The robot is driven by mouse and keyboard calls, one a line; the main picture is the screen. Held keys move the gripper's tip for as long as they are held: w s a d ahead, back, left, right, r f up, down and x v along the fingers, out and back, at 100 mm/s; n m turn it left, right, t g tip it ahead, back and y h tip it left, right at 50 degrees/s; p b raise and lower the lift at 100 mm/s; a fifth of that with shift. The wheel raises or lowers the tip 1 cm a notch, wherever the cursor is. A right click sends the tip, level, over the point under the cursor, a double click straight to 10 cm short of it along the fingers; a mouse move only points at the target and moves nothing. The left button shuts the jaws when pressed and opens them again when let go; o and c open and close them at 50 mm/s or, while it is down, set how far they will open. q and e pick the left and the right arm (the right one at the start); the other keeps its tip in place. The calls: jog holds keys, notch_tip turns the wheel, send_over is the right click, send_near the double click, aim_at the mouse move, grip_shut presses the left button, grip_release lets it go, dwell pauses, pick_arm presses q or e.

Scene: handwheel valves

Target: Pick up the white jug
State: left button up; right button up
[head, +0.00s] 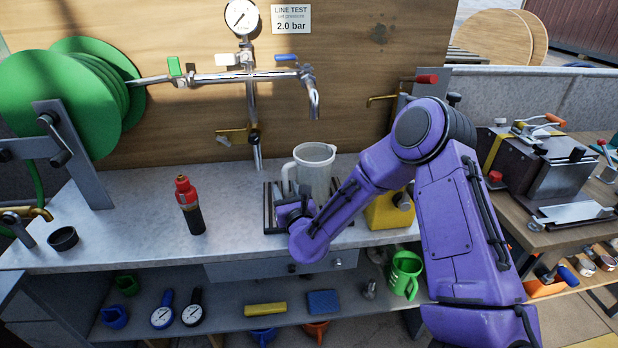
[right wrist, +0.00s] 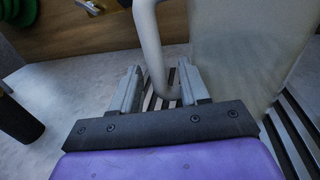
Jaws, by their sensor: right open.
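The white jug (head: 316,166) stands upright on a dark slatted rack (head: 268,221) on the grey bench, below the metal spout. Its handle faces left. My right gripper (head: 291,198) is at the handle side, low by the jug. In the right wrist view my right gripper (right wrist: 158,80) is open, with its fingers on either side of the lower part of the handle (right wrist: 149,45). Gaps show beside the handle, so it is not clamped. The jug's body (right wrist: 235,55) is just right of the fingers. My forearm hides part of the jug's lower right in the head view. My left gripper is not in view.
A red-capped dark bottle (head: 189,207) stands left of the rack, and a yellow container (head: 388,212) stands to the right behind my arm. The metal spout (head: 313,95) hangs above the jug. A green hose reel (head: 65,95) is at left. Bench space between bottle and rack is clear.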

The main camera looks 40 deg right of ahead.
jog(key=shift+w+d, duration=0.1)
jog(key=shift+w, duration=0.2)
jog(key=shift+s+r, duration=0.1)
grip_shut()
dwell(1.1)
